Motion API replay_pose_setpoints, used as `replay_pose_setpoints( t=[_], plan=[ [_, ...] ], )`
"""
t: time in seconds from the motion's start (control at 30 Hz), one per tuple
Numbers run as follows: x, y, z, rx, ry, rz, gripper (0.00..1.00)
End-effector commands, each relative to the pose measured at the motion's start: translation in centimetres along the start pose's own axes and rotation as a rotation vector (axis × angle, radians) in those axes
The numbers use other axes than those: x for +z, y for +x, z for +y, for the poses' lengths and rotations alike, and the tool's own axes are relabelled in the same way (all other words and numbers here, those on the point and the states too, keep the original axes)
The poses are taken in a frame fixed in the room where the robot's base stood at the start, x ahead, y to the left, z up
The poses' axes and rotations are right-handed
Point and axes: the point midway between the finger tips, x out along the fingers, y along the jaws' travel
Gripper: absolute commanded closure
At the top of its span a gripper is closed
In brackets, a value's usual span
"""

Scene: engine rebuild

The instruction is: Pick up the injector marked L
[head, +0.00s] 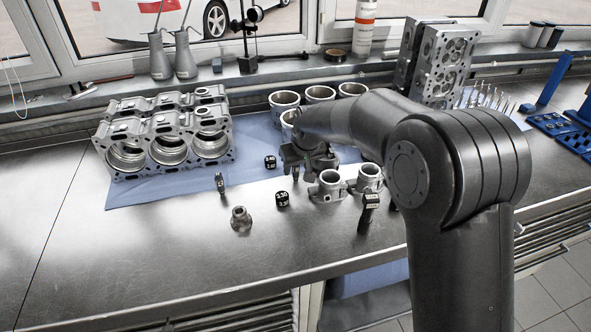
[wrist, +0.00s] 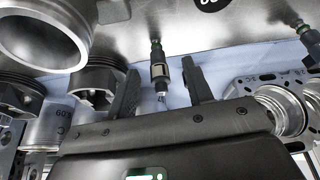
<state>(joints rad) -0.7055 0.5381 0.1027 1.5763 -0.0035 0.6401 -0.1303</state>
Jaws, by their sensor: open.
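My gripper (head: 305,163) is over the blue cloth at the middle of the bench, its fingers pointing down. In the wrist view my gripper (wrist: 160,67) is open, one finger on each side of an injector (wrist: 158,62). That injector is slim, dark and silver with a green ring, and appears upright between the fingers without clear contact. I cannot read an L on it. A second injector (wrist: 302,28) with a green ring shows at the upper right of the wrist view. A small dark upright part (head: 221,183) in the head view looks like an injector.
The engine block (head: 168,135) is to the left. Black marked blocks (head: 282,199) and a small metal part (head: 241,219) stand in front. The front left bench is clear.

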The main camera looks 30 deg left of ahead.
Motion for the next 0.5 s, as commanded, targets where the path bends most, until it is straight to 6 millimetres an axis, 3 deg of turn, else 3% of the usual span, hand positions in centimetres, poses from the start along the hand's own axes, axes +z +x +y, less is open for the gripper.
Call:
replay_pose_setpoints(
  t=[0.3, 0.5],
  plan=[
    [-0.5, 4.1, 0.2, -0.001, 0.001, -0.002, 0.53],
    [-0.6, 4.9, 0.3, 0.0, 0.001, 0.002, 0.53]
  ],
)
